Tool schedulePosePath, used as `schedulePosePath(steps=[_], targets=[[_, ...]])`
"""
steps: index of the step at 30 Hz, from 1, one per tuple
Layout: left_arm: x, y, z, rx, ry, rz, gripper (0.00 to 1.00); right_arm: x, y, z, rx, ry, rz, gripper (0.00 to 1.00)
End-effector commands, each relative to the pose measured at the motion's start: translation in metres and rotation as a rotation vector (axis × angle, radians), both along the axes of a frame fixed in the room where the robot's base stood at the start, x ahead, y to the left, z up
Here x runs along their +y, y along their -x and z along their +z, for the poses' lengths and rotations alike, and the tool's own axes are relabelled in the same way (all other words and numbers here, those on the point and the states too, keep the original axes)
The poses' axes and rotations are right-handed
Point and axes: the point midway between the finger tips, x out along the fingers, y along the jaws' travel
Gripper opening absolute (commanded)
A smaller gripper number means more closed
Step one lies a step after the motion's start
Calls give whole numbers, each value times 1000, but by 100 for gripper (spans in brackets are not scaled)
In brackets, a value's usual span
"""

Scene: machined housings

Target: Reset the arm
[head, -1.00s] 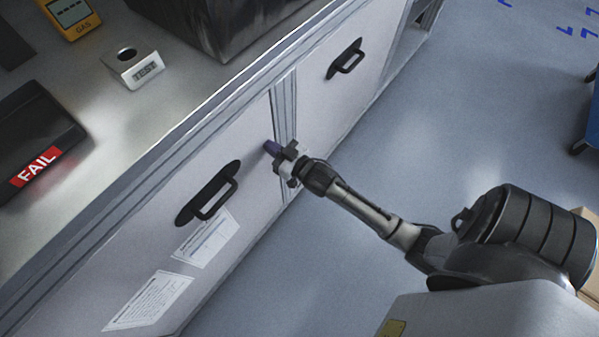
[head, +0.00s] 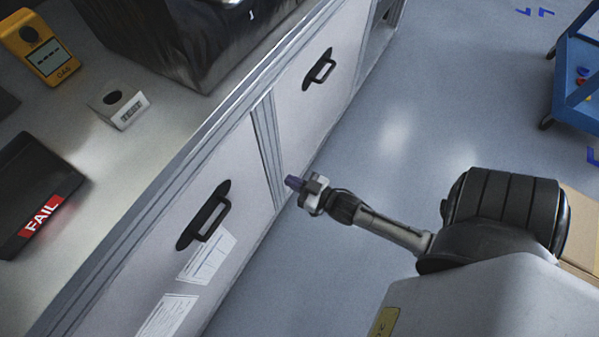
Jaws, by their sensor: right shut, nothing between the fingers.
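My left gripper and arm are not in view.
The worktop (head: 140,160) bears a black tray marked FAIL (head: 25,165), a small white TEST fixture (head: 118,105), a yellow GAS meter (head: 40,48) and a dark bin (head: 190,35). Cabinet handles (head: 206,218) (head: 319,69) stick out. A blue cart (head: 575,70) stands right. Floor between is clear.

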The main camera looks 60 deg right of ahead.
Motion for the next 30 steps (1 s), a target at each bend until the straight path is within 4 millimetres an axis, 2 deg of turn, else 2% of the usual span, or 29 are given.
schedulePosePath(steps=[6, 18, 20, 23, 27, 30], targets=[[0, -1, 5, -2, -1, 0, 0, 0, 18, 0, 0, 0, 0, 0], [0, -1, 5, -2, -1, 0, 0, -1, 21, -2, 14, 12, -2, 0], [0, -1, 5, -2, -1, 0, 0, -2, 22, -9, 52, 20, -7, 0], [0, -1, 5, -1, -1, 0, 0, -5, 24, -29, 179, 42, -22, 0], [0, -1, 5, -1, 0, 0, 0, -10, 35, -65, 451, 88, -50, 0], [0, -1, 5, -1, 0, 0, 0, -10, 49, -80, 644, 119, -61, 0]])
